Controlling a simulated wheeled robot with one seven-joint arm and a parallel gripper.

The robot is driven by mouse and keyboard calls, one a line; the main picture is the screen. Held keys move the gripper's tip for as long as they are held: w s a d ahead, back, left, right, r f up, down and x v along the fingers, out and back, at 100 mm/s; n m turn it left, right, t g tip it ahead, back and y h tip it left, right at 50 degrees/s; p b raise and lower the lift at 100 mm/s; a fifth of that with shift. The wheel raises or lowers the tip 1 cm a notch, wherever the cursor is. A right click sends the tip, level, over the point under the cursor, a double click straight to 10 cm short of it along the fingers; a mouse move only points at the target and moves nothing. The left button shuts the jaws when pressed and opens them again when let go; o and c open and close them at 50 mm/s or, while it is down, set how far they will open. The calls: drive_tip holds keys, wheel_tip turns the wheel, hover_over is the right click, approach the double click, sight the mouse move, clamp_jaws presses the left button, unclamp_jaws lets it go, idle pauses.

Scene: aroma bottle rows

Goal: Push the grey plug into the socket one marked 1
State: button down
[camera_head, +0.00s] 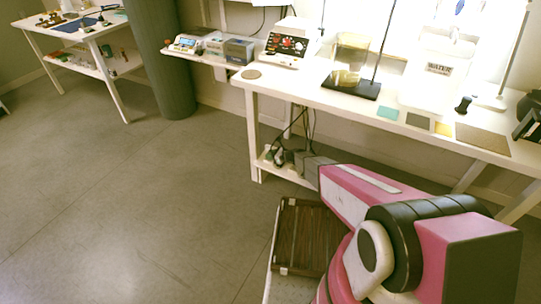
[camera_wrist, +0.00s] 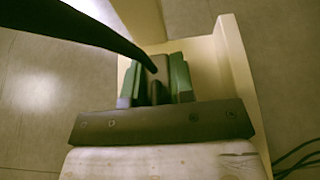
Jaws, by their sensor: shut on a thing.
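My gripper (camera_wrist: 155,84) shows in the wrist view with its two green-edged fingers close together. It is shut on a dark grey plug (camera_wrist: 162,68), with a thick black cable (camera_wrist: 85,27) curving to it from the upper left. The plug is over or at a pale shelf (camera_wrist: 205,52). In the head view my arm reaches to the low shelf under the white table, where small dark and green items (camera_head: 277,156) sit at its end. The socket marked 1 cannot be made out, and I cannot tell whether the plug touches it.
The white table (camera_head: 300,90) stands above the low shelf, with a leg (camera_head: 253,137) at its left end. Thin cables (camera_head: 309,122) hang behind. More cables (camera_wrist: 297,157) show at lower right in the wrist view. The grey floor (camera_head: 130,200) to the left is clear.

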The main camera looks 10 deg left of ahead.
drive_tip(key=shift+f, duration=0.1)
drive_tip(key=c, duration=0.9)
unclamp_jaws()
drive_tip(key=v, duration=1.1)
